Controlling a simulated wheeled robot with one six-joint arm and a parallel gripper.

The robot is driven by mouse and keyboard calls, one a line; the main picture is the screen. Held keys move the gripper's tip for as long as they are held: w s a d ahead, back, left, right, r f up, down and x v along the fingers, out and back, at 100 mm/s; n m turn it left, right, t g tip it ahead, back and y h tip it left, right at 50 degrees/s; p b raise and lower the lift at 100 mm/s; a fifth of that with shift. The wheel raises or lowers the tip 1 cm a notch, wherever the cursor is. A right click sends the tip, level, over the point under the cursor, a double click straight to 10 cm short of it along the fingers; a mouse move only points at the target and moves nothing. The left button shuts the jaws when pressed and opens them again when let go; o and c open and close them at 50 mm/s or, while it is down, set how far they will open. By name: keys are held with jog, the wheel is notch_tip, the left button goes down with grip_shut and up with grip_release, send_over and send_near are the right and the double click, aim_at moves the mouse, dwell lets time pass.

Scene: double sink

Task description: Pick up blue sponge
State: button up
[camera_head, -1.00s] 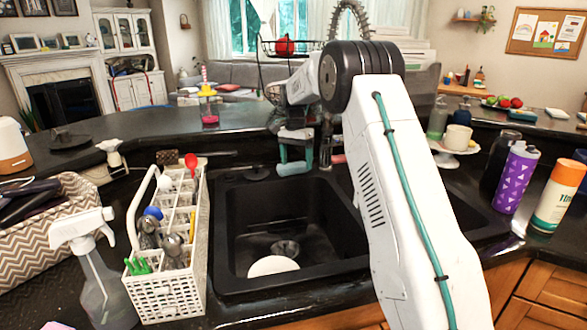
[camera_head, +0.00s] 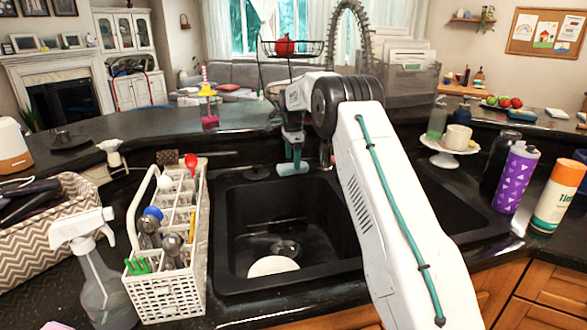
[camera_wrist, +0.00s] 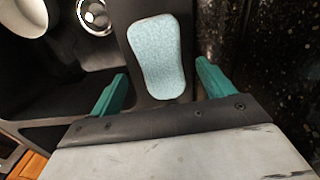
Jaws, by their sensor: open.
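The blue sponge (camera_wrist: 157,50) is pale blue, with a patterned surface and rounded ends. It lies flat on a dark strip of sink rim between the basin and the speckled counter in the wrist view. My gripper (camera_wrist: 161,74) is open, with one teal finger on each side of the sponge's near end. The sponge appears between the fingers but not gripped; I cannot tell the height gap.
The black double sink (camera_head: 236,240) holds a white plate (camera_head: 272,266) near its drain. A white cutlery caddy (camera_head: 165,300) and spray bottle (camera_head: 95,275) stand at left. A cake stand (camera_head: 449,150), purple bottle (camera_head: 514,180) and orange-capped bottle (camera_head: 558,195) stand at right.

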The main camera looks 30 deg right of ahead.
notch_tip(320, 180, down, 2)
jog(key=shift+f, duration=0.1)
jog(key=c, duration=1.1)
jog(key=shift+o, duration=0.2)
jog(key=shift+r, duration=1.7)
jog(key=shift+s+r, duration=0.2)
jog(key=shift+s, duration=0.05)
jog(key=s+a+r, duration=0.1)
jog(key=s+a, duration=0.3)
jog(key=s, duration=1.1)
